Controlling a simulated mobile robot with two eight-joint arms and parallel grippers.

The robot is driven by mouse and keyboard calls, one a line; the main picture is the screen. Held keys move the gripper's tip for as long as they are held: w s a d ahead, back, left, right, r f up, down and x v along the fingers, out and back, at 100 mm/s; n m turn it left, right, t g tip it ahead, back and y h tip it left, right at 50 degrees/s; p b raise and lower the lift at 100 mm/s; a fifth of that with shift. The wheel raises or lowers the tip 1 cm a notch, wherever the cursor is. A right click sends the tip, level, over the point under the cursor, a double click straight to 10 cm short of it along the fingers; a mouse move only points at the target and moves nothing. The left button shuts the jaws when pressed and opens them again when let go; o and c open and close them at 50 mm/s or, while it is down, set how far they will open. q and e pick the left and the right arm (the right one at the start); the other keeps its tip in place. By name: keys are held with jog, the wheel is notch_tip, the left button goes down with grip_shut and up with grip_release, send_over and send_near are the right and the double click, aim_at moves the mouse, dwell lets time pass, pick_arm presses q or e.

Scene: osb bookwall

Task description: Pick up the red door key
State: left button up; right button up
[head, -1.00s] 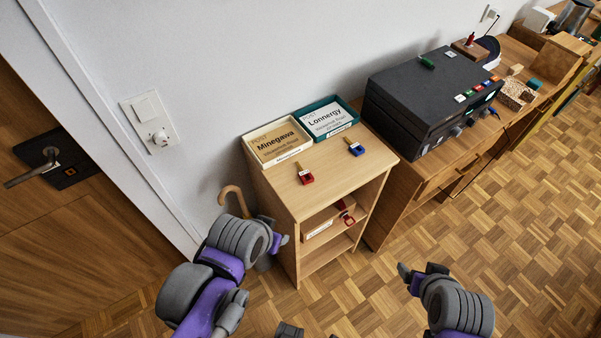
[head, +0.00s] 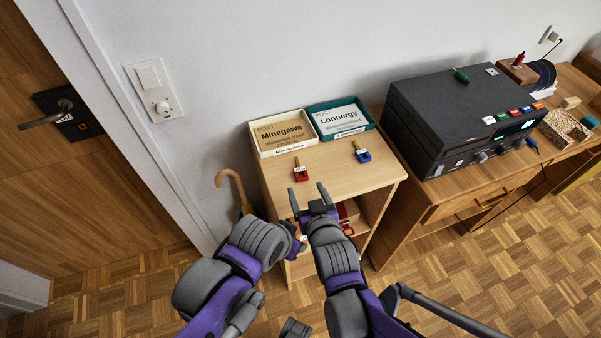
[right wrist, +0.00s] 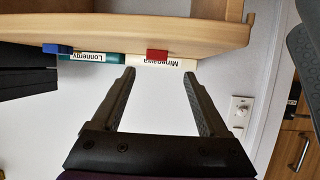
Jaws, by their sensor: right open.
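The red door key (head: 301,174) lies on top of the small wooden cabinet (head: 335,180), in front of the cream tray. In the right wrist view the red key (right wrist: 157,56) shows at the cabinet's edge, between and beyond my fingertips. My right gripper (head: 308,189) is open and empty, just in front of the key and apart from it; it also shows in the right wrist view (right wrist: 158,73). My left gripper (head: 299,244) is low before the cabinet, partly hidden; its jaws cannot be made out.
A blue key (head: 363,156) lies to the right of the red one. A cream Minegawa tray (head: 285,152) and a teal Lonnergy tray (head: 369,117) stand behind. A black box (head: 455,115) sits on the desk at right. A cane (head: 230,177) leans left of the cabinet.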

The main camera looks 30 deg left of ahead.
aim_at(301, 173)
jog(key=shift+x, duration=3.05)
jog(key=shift+w+d, duration=0.1)
jog(key=shift+d, duration=0.05)
grip_shut()
